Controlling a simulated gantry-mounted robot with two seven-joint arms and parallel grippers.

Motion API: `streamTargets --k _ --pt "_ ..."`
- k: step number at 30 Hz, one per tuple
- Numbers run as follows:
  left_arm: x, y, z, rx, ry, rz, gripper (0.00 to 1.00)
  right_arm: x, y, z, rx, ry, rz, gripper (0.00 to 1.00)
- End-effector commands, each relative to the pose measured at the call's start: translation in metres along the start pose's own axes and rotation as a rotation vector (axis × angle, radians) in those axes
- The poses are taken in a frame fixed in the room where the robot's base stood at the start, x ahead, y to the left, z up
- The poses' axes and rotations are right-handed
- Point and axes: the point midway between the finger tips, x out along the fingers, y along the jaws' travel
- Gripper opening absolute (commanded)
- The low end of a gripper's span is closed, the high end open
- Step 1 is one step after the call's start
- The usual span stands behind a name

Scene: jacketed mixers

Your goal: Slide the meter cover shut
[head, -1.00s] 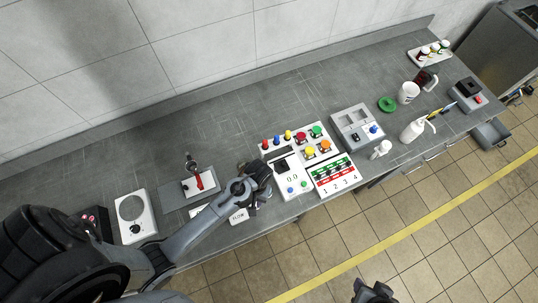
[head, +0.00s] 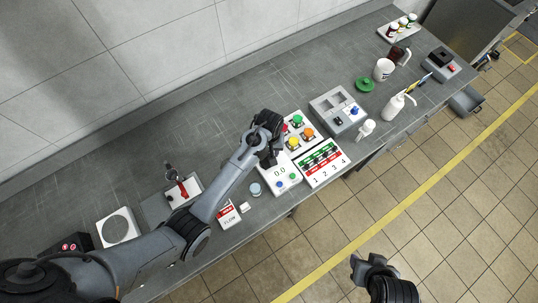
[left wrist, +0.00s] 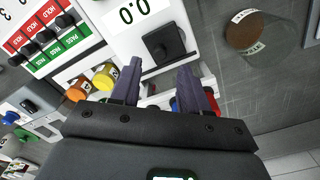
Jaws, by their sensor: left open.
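The meter panel is a white box with a "0.0" display (head: 279,171), which also shows uncovered in the left wrist view (left wrist: 137,11). Beside the display is a black square piece with a raised knob (left wrist: 164,43); it looks like the meter cover. My left gripper (head: 270,157) is over the panel and hides this piece in the head view. In the left wrist view its open fingers (left wrist: 159,73) point at the knob, which shows between and just beyond the tips; contact cannot be told. My right gripper (head: 367,264) is off the bench, over the floor.
Coloured buttons (head: 294,143) sit behind the display. A red and green switch block (head: 321,163) is close on its right. A grey box (head: 340,110) and a white bottle (head: 397,105) stand farther right. A flow card (head: 229,214) and small round jar (head: 255,189) lie left of the panel.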

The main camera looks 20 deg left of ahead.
Motion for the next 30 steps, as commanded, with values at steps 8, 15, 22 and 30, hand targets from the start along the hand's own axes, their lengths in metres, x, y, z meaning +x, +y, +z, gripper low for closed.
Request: streamTargets --k 8,15,22,30 --pt "0.038 0.0 0.0 -0.001 -0.001 0.0 0.45 0.0 -0.001 0.0 0.002 0.001 -0.002 0.43" --pt "0.05 0.0 0.0 -0.001 0.001 0.001 0.45 0.001 0.0 0.0 0.001 0.001 -0.001 0.43" --pt "0.051 0.0 0.0 -0.001 0.001 0.001 0.45 0.001 0.001 0.0 -0.006 0.0 0.005 0.43" --pt "0.051 0.0 0.0 -0.001 0.0 0.001 0.1 0.001 0.002 0.0 -0.008 0.0 0.006 0.43"
